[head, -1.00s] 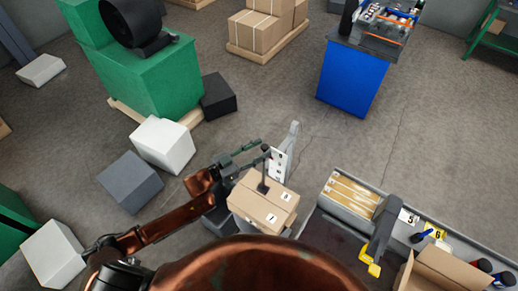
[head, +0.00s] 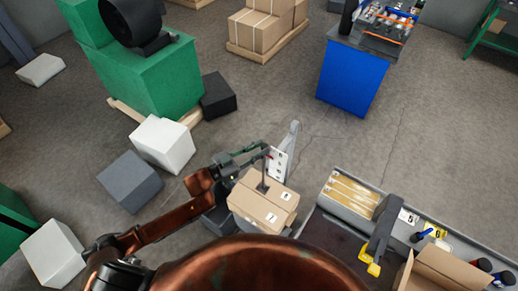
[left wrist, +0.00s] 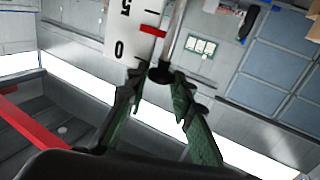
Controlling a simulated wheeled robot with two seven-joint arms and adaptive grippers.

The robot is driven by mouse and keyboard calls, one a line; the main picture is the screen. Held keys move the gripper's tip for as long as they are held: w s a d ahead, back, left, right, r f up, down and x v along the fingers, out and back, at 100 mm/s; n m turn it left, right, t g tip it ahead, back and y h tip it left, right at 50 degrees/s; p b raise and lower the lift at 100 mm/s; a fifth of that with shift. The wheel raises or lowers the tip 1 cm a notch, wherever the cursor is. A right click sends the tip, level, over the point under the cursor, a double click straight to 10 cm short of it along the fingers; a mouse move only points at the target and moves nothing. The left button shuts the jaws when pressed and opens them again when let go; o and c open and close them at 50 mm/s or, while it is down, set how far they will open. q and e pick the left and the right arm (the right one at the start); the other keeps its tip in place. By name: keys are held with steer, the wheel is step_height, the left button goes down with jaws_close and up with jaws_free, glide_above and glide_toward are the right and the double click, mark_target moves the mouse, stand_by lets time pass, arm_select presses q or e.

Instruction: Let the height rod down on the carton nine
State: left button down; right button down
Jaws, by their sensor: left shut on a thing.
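The carton (head: 251,207) is a brown box with white number labels that I cannot read surely. A thin dark height rod (head: 263,176) stands upright over its top, with a flat dark foot (head: 262,188) at its lower end. I cannot tell whether the foot touches the carton. My left gripper (head: 266,151) is shut on the rod's dark knob, which shows between the green fingertips in the left wrist view (left wrist: 160,73). A white scale plate (left wrist: 120,28) with black figures and a red pointer (left wrist: 152,31) is beside the rod. My right gripper is not in view.
On the bench at right are a strapped carton (head: 350,193), a grey arm with a yellow end (head: 372,262) and an open box (head: 445,272). White and grey blocks (head: 163,145) lie on the floor at left. The floor behind the scale is clear.

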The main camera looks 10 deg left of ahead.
arm_select(q)
step_height(320, 180, down, 11)
steer(key=b, duration=0.6)
steer(key=shift+f, duration=0.2)
steer(key=c, duration=1.7)
jaws_free()
steer(key=v, duration=1.2)
